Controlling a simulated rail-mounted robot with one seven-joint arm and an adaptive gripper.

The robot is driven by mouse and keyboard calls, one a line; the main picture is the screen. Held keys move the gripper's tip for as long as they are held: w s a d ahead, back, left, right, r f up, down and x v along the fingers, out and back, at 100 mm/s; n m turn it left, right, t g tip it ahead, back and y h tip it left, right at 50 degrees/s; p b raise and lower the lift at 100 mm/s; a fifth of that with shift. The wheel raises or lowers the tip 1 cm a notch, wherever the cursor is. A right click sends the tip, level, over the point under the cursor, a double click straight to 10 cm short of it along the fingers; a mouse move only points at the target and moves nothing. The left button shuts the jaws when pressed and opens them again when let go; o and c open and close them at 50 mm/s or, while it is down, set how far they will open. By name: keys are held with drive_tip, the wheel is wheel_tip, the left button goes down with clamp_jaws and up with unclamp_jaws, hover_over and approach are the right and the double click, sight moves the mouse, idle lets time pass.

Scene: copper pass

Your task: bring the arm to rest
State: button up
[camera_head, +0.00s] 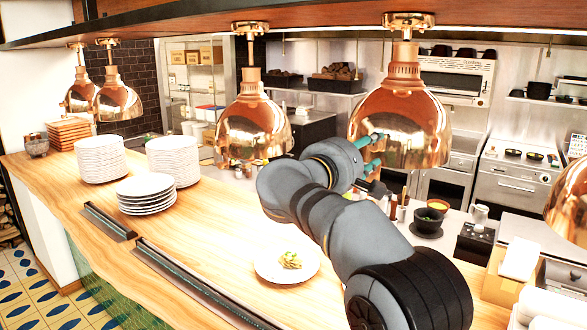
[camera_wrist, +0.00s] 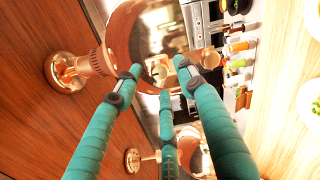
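My gripper (camera_head: 368,156) is raised over the counter in the head view, beside and partly in front of a copper heat lamp (camera_head: 405,120). Its teal fingers show clearly in the wrist view (camera_wrist: 162,80). They are spread apart with nothing held between them. A copper lamp shade (camera_wrist: 140,40) lies beyond the fingertips there; I cannot tell whether any finger touches it. My grey arm reaches up from the lower right of the head view, over the wooden counter (camera_head: 200,235).
Another copper lamp (camera_head: 254,125) hangs left of my arm, and one is at the right edge (camera_head: 568,205). A plate with food (camera_head: 287,262) lies on the counter below. Plate stacks (camera_head: 100,160) stand at left. A dark bowl (camera_head: 428,218) stands behind my arm.

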drive_tip(key=shift+x, duration=0.85)
drive_tip(key=shift+s+a, duration=0.1)
drive_tip(key=shift+s, duration=0.05)
